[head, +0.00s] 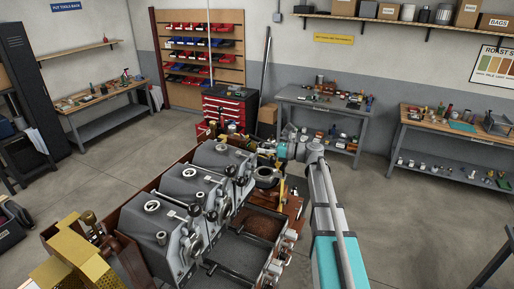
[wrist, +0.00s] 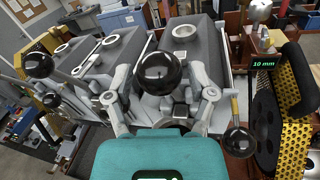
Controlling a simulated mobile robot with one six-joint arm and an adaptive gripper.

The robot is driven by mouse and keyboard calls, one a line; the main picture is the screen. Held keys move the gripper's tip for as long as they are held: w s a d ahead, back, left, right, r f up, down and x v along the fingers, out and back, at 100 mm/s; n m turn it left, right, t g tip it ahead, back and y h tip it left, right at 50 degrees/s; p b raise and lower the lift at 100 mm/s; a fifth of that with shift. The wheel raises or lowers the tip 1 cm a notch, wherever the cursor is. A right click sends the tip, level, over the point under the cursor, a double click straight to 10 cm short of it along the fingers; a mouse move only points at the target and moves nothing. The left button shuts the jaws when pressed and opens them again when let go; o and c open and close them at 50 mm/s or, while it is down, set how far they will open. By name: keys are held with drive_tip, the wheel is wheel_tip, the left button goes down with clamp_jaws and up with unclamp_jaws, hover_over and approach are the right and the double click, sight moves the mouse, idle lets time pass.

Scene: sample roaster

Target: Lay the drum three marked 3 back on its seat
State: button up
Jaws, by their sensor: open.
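Three grey drum housings stand in a row on the roaster in the head view: a near one (head: 155,232), a middle one (head: 190,190) and a far one (head: 228,160). I cannot read a 3 on any of them. My gripper (head: 272,152) is at the far end of the row, small and partly lost among the machine parts. In the wrist view my gripper (wrist: 160,100) is open, its fingers to either side of a black ball knob (wrist: 160,72). Contact cannot be told. A grey housing (wrist: 190,50) with a round port stands behind the knob.
Another black knob (wrist: 39,63) and a lower right knob (wrist: 239,141) stand nearby. A dark tray (head: 240,255) lies before the housings. The floor (head: 380,210) at right is clear.

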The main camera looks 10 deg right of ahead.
drive_tip(key=shift+x, duration=1.3)
drive_tip(key=shift+c, duration=0.2)
clamp_jaws()
